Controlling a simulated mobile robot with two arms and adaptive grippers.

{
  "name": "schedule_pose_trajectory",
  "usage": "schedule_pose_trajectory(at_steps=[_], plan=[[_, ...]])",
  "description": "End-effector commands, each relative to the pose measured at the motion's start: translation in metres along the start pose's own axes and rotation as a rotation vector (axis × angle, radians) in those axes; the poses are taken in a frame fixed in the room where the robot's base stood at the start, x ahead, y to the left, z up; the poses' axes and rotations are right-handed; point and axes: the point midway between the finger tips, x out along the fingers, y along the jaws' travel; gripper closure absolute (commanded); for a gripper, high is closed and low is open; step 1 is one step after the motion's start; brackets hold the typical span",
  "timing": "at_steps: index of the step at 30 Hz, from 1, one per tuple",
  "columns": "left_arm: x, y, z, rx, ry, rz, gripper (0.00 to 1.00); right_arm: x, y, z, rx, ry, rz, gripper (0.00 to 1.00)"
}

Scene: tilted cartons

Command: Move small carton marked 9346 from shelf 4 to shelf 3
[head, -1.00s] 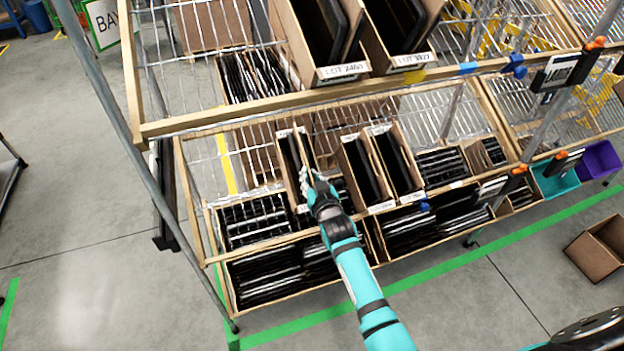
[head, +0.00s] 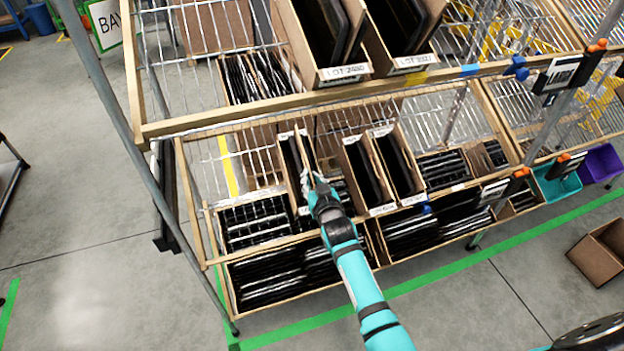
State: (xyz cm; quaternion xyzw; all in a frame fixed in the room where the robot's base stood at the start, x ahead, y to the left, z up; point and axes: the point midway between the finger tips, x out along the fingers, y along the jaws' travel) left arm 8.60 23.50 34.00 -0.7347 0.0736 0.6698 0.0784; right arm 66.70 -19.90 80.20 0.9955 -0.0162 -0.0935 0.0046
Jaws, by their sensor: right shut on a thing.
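A narrow brown carton (head: 291,165) with dark flat contents stands tilted on the middle level of the rack, left of two similar cartons. Its label is too small to read, so I cannot confirm the number 9346. My right gripper (head: 311,184) is at this carton's front right side and is shut on it. The fingers partly cover the carton's front edge. I cannot tell whether the carton is lifted off the shelf. My left gripper is not in view.
Two tilted cartons (head: 362,175) stand close on the right. Larger cartons (head: 345,72) sit on the level above, behind a wooden front rail (head: 240,112). Bins of dark flat items fill the lower level. An empty brown box (head: 598,252) lies on the floor at right.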

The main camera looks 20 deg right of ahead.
Motion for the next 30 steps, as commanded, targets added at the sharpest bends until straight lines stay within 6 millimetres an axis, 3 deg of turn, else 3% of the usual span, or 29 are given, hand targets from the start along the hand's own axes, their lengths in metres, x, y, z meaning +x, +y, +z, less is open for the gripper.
schedule_pose_trajectory(at_steps=[7, 9, 14, 23, 30], plan=[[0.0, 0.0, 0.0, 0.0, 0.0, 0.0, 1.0, 0.0, 0.0, -0.003, 0.0, 0.005, 0.0, 1.0], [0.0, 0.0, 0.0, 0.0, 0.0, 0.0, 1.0, 0.0, 0.0, -0.002, 0.0, 0.005, 0.0, 0.86], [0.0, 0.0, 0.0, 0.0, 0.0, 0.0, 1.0, 0.0, 0.0, -0.001, 0.0, 0.002, 0.0, 0.67], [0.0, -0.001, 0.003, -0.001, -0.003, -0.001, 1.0, -0.003, 0.0, 0.003, 0.0, -0.007, 0.0, 0.67], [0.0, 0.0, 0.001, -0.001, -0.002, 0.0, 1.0, -0.041, 0.0, 0.003, -0.001, -0.004, 0.0, 0.67]])
